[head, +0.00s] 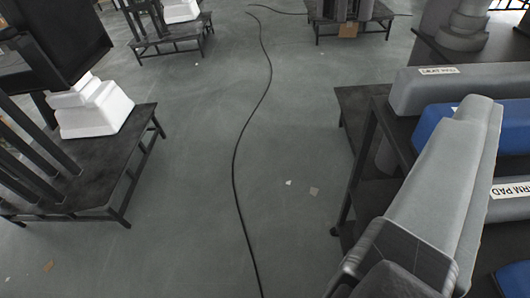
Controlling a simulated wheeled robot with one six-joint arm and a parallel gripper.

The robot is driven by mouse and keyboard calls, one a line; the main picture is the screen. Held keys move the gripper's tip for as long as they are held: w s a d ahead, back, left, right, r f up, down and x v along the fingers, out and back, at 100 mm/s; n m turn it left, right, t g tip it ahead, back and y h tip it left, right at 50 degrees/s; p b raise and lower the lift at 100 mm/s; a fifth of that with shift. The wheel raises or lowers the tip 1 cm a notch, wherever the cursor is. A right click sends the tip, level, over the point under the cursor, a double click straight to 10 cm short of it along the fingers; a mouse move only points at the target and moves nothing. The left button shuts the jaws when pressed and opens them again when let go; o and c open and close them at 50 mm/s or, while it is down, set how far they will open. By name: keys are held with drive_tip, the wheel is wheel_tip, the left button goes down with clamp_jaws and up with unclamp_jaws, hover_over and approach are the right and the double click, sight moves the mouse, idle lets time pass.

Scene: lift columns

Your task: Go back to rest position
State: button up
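The dark, jointed part at the lower right (400,262) looks like the end of my own arm. A long pale grey form runs from it up and to the right, over the rack. It has a lengthwise seam and narrows toward its far end. I cannot tell whether this form is my gripper's fingers or a pad in front of it. No clear gap between fingertips shows, so I cannot tell whether my gripper is open or shut.
A dark rack (362,165) on the right holds a grey labelled pad (425,92) and a blue pad (432,122). A dark low platform (100,170) with a white stepped block (95,110) stands left. More platforms stand behind.

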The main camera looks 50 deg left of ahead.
drive_tip(key=shift+s+a+r+n+t+y, duration=0.15)
drive_tip(key=shift+s+a+t, duration=0.15)
drive_tip(key=shift+s, duration=0.25)
drive_tip(key=shift+s+a+n+t+y, duration=0.2)
drive_tip(key=shift+s+a, duration=0.1)
drive_tip(key=shift+s, duration=0.25)
